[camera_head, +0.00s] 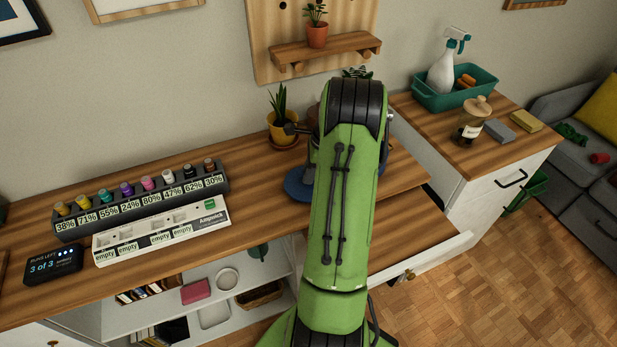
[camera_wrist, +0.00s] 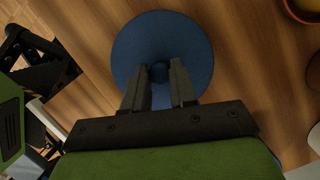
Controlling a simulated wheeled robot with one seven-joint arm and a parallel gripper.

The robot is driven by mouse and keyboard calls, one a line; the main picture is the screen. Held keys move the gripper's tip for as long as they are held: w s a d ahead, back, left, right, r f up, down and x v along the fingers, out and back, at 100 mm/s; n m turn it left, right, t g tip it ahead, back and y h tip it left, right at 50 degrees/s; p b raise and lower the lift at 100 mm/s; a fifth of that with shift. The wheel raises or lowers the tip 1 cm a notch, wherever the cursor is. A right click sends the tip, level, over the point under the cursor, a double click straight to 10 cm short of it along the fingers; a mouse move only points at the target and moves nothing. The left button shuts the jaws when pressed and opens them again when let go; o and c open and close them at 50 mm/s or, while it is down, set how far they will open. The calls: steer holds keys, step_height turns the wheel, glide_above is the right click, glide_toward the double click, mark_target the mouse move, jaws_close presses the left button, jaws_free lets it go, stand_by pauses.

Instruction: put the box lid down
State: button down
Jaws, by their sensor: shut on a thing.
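The box lid (camera_wrist: 150,35) is a round blue disc with a small knob in its middle. In the wrist view my gripper (camera_wrist: 160,73) has its two dark fingers on either side of the knob, shut on it. The box is not clearly seen.
A potted plant (camera_head: 281,127) stands behind the lid. A rack of coloured bottles (camera_head: 140,200) and a white tray (camera_head: 160,232) fill the desk's left half. Bare wood lies between them and the lid. An open drawer (camera_head: 425,235) juts out at the front right.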

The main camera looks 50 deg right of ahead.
steer(key=shift+f, duration=0.4)
steer(key=c, duration=0.9)
jaws_free()
steer(key=p+v, duration=0.4)
steer(key=v, duration=0.8)
steer(key=w+a+r+n+h, duration=0.15)
steer(key=a+r+n, duration=0.25)
steer(key=a, duration=0.4)
steer(key=w+a+r+n, duration=0.2)
steer(key=a+r+n, duration=0.25)
steer(key=a, duration=0.25)
steer(key=w+a+r+n+h, duration=0.1)
steer(key=a+r+n, duration=0.35)
steer(key=a, duration=0.35)
steer(key=s+a+n+t, duration=0.2)
steer(key=s+a+n, duration=1.1)
steer(key=a+n, duration=0.1)
steer(key=shift+s+n+t, duration=0.3)
steer(key=shift+n+t, duration=0.1)
steer(key=shift+n, duration=0.4)
